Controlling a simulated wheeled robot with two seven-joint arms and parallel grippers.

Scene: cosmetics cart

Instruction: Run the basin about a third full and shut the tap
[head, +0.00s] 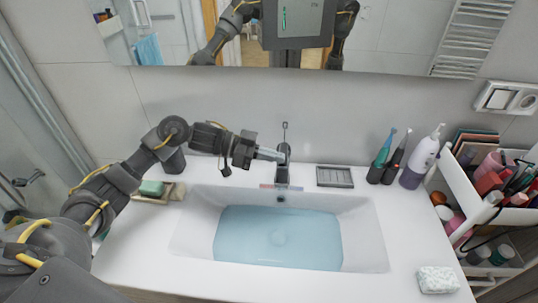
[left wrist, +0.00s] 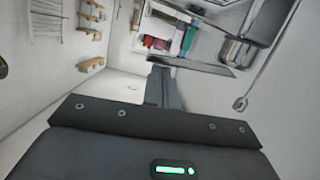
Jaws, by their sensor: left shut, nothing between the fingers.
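The white basin (head: 365,240) is set in the counter and holds pale blue water (head: 240,240) that covers its floor, with the drain showing beneath. The tap (head: 282,172) stands at the middle of the back rim, its thin lever (head: 285,131) upright. I see no clear stream under the spout. My left gripper (head: 272,154) is shut and empty, its tips at the left side of the tap's upper body, touching or very close. In the left wrist view its fingers (left wrist: 163,88) are together. Chrome parts show at that view's upper right. My right gripper is not seen directly.
A soap dish with green soap (head: 152,188) stands left of the basin. A dark tray (head: 335,177), toothbrushes (head: 384,150) and a pump bottle (head: 420,160) stand at the right. A white cart (head: 460,195) with cosmetics is further right. A folded cloth (head: 437,280) lies front right.

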